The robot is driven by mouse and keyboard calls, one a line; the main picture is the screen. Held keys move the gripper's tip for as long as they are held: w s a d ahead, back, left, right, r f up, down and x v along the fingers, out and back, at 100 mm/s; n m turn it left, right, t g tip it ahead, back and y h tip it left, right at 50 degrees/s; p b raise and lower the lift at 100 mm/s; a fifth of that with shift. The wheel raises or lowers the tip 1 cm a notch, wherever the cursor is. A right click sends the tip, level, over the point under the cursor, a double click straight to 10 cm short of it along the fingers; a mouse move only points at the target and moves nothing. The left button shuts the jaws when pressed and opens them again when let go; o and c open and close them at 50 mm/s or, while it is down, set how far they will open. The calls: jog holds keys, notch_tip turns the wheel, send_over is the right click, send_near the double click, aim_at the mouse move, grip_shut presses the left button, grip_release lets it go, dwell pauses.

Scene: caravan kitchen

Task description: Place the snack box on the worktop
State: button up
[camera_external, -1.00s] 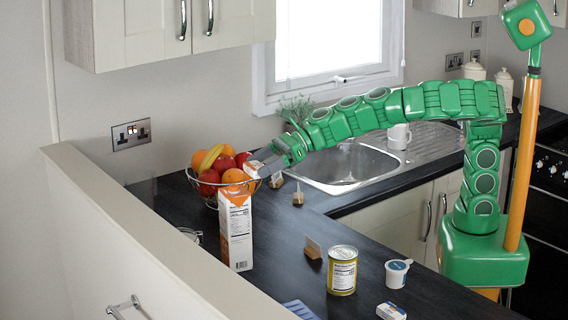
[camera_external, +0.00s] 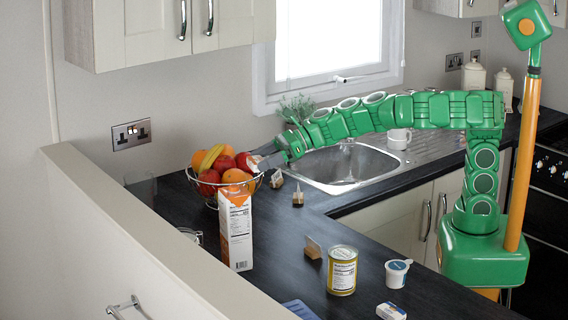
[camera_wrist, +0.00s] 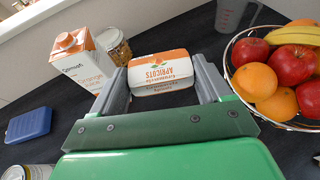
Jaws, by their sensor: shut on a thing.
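The snack box, a small white and orange carton printed "APRICOTS" (camera_wrist: 164,74), sits between the two grey fingers of my gripper (camera_wrist: 162,70) in the wrist view. Both fingers press on its sides. In the external view my gripper (camera_external: 267,161) is at the right rim of the fruit bowl, and the box is mostly hidden there. The worktop (camera_external: 290,225) is dark and runs under the bowl and beyond; it also shows in the wrist view (camera_wrist: 62,98). I cannot tell how high the box is above it.
The wire fruit bowl (camera_wrist: 300,127) stands close on the right in the wrist view. A juice carton (camera_wrist: 80,62) and a glass jar (camera_wrist: 117,50) stand to the left.

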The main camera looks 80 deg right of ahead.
notch_tip(320, 180, down, 8)
send_over(218, 236)
jog(key=s, duration=0.1)
jog(key=f, duration=0.8)
jog(key=shift+s+f, duration=0.15)
jog(key=shift+s, duration=0.05)
jog(key=shift+w+f, duration=0.65)
jog(key=shift+f, duration=1.65)
jog(key=shift+f, duration=0.1)
jog(key=o, duration=1.1)
jog(key=shift+a, duration=0.1)
jog(key=shift+v, duration=6.05)
